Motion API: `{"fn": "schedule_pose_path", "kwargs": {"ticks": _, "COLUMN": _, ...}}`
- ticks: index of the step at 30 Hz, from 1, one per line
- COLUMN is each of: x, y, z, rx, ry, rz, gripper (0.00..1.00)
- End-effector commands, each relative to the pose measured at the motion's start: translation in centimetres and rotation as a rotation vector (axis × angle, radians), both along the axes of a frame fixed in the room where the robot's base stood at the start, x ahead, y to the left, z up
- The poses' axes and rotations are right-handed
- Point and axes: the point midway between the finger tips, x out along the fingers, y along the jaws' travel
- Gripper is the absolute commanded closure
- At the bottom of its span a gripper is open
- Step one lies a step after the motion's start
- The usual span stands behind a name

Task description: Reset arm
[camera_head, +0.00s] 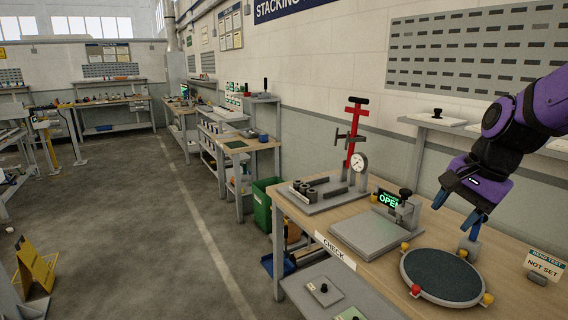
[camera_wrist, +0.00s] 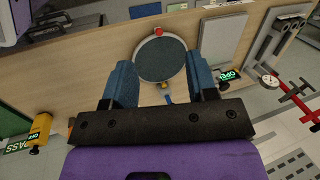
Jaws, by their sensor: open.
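My gripper (camera_head: 456,208) is open and empty at the end of my purple arm. It hangs above the right part of the wooden workbench (camera_head: 385,268), above and behind a round dark pad (camera_head: 446,275) with red and yellow knobs on its rim. In the wrist view the two blue fingers (camera_wrist: 160,62) are spread apart, with the round pad (camera_wrist: 160,58) showing between and beyond them. Nothing is held between them. A small grey upright piece (camera_head: 468,247) stands at the pad's back edge, below the gripper.
A grey plate fixture (camera_head: 365,236) with a green "OPEN" display (camera_head: 389,200) stands left of the pad. A "NOT SET" sign (camera_head: 544,266) is at the right. Open floor (camera_head: 150,220) lies left of the bench.

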Motion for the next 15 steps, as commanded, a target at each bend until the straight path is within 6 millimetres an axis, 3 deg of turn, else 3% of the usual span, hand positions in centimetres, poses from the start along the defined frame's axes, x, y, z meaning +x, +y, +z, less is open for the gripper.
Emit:
{"fn": "schedule_pose_path", "kwargs": {"ticks": 6, "x": -5.3, "y": 0.7, "z": 3.6, "rx": -0.107, "ry": -0.131, "rz": 0.281, "gripper": 0.48}}
{"fn": "schedule_pose_path", "kwargs": {"ticks": 15, "x": -12.3, "y": 1.2, "z": 6.2, "rx": -0.33, "ry": -0.269, "rz": 0.634, "gripper": 0.48}}
